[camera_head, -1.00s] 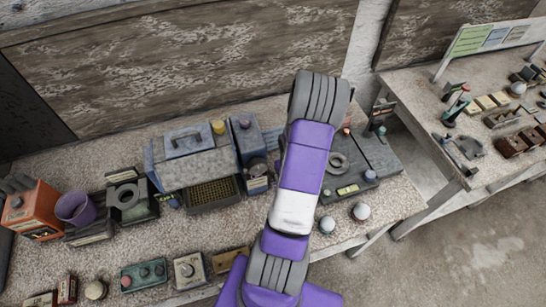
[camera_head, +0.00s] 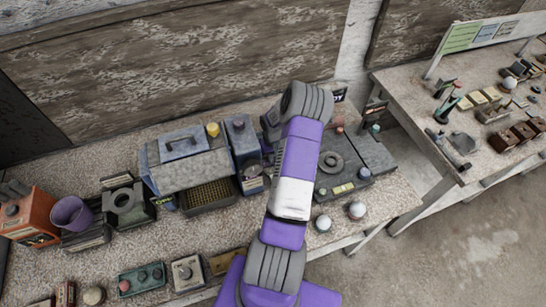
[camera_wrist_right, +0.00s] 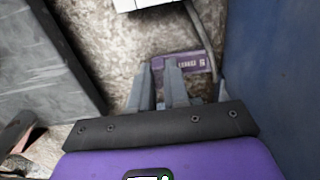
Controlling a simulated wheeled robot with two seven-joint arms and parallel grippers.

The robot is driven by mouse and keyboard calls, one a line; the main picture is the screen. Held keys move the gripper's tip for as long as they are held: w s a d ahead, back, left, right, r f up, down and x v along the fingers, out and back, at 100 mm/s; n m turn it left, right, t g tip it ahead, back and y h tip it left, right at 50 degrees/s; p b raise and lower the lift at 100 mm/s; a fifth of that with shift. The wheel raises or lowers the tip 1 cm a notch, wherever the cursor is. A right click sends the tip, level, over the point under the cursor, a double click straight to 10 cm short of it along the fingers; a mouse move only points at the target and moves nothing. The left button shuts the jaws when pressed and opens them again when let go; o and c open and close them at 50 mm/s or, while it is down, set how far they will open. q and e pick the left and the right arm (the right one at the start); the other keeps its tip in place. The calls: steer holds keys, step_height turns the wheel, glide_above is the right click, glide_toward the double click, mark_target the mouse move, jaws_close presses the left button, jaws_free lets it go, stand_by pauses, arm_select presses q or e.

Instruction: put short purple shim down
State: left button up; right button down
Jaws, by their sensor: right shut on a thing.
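The short purple shim (camera_wrist_right: 192,62) shows in the right wrist view as a small purple block with pale lettering, at the tips of my right gripper (camera_wrist_right: 158,78). The gripper is shut on it, and the fingers cover its left part. The shim is low over or on the speckled bench top (camera_wrist_right: 120,50); I cannot tell if it touches. In the head view my purple and white right arm reaches over the bench, and the fingertips and shim are hidden behind it. My left gripper is in neither view.
A blue wall (camera_wrist_right: 260,70) stands close right of the gripper, and a dark grey slab (camera_wrist_right: 40,70) lies left. In the head view a blue-grey toolbox (camera_head: 185,160) is left of my arm, and a grey block with a ring (camera_head: 330,162) right. Bare bench lies in front.

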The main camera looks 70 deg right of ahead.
steer(key=shift+f, duration=0.15)
steer(key=c, duration=1.1)
jaws_free()
